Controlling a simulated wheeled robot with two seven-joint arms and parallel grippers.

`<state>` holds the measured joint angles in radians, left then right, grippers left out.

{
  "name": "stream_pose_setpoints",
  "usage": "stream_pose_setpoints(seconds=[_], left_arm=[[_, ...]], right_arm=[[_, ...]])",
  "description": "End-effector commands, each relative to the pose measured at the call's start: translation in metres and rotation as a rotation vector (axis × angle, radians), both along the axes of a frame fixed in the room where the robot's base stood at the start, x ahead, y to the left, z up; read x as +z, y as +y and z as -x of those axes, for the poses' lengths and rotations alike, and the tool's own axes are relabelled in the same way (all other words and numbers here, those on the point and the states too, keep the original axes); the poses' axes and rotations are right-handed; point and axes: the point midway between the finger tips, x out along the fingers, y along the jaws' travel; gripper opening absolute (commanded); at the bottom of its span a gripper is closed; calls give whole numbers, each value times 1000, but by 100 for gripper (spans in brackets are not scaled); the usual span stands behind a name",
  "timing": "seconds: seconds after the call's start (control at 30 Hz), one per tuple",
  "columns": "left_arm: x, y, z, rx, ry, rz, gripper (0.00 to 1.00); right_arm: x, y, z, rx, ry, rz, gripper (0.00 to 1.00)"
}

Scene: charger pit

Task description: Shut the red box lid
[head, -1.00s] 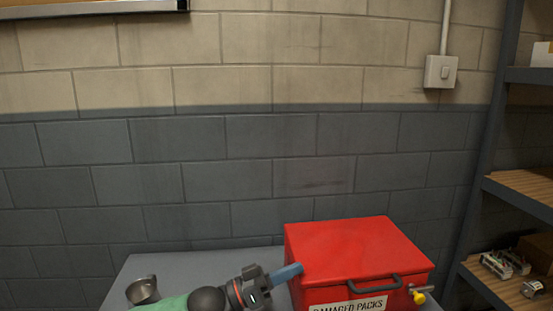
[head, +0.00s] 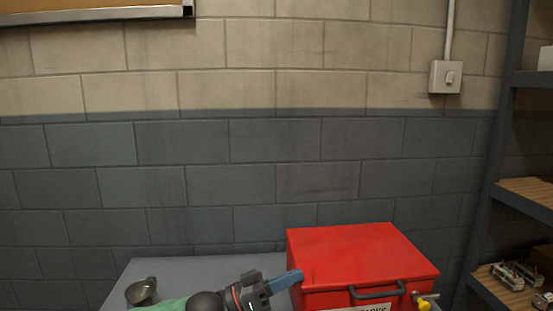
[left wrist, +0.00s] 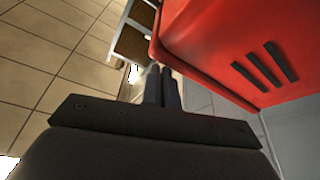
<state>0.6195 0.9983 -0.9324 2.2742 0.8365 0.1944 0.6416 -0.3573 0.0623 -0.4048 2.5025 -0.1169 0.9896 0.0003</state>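The red box (head: 317,298) stands on the grey table at the lower right of the head view. Its red lid (head: 355,251) lies flat over the top, apparently down, with a dark handle (head: 380,293) at the front. My left gripper (head: 287,281) is at the box's left side, fingers pointing right, close to the lid's left edge. I cannot tell whether they touch. In the left wrist view its two fingers (left wrist: 162,88) are together with nothing visible between them, beside the red box (left wrist: 225,40) with its dark slots. My right gripper is not in view.
A shelf rack (head: 483,200) with small parts stands at the right. The block wall is behind.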

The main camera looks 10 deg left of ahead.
Motion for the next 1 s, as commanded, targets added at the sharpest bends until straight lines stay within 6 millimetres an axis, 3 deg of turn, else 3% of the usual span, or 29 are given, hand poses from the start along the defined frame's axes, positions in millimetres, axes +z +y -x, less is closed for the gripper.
stream_pose_setpoints(seconds=[0.03, 0.47, 1.0], left_arm=[[-13, -1, 2, -2, 19, -10, 0], [-16, 4, 3, 2, 21, -13, 0], [-24, 57, 27, 3, 6, -5, 0]], right_arm=[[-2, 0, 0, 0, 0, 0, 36], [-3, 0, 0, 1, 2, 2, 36], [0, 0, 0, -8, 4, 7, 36]])
